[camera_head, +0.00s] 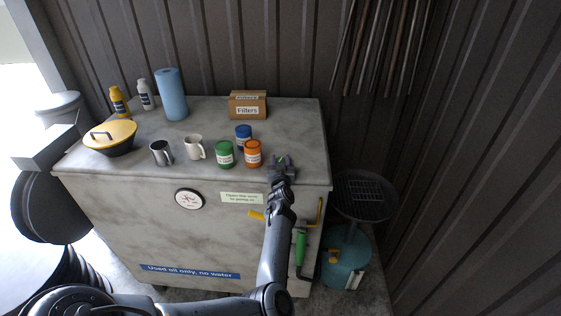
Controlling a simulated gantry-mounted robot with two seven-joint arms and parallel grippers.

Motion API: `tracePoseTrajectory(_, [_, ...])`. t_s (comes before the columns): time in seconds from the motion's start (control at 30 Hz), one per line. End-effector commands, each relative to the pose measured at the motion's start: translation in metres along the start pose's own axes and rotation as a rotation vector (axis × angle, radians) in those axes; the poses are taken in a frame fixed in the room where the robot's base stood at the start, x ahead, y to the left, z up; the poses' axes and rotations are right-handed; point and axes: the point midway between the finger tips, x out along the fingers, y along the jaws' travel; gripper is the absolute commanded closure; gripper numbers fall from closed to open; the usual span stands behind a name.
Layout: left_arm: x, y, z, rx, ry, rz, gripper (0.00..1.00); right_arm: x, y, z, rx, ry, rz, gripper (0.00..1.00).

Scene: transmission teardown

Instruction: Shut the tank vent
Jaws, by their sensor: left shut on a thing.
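The oil tank (110,205) is a grey, box-shaped body with a flat top. My left gripper (282,164) is at the right front part of the tank top. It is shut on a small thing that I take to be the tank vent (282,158). Only a bit of green shows between the fingers; the gripper hides the rest, so I cannot tell how the vent is turned. A label (241,197) about the vent is on the front face. My right gripper is not in view.
Orange (253,154), green (224,155) and blue (243,133) cans stand left of my gripper. Two mugs, a yellow-lidded pan (110,138), bottles, a blue roll (172,95) and a Filters box (248,105) are also on top. A drain pan (362,195) stands at right.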

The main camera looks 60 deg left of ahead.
Motion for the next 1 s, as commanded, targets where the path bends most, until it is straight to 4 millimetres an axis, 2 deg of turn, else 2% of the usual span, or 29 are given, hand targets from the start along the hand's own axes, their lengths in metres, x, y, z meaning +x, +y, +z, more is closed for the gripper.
tracePoseTrajectory(0.03, [0.000, -0.001, -0.004, 0.004, 0.008, 0.022, 0.88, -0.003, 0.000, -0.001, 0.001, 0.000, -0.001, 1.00])
tracePoseTrajectory(0.37, [0.001, -0.002, -0.004, 0.012, 0.009, 0.266, 0.88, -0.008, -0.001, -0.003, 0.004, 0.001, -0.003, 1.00])
tracePoseTrajectory(0.7, [0.001, -0.001, -0.002, 0.010, 0.010, 0.542, 0.88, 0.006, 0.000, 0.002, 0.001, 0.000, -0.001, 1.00])
tracePoseTrajectory(1.0, [0.001, 0.000, -0.004, 0.005, 0.010, 0.696, 0.88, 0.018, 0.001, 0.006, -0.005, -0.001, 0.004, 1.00])
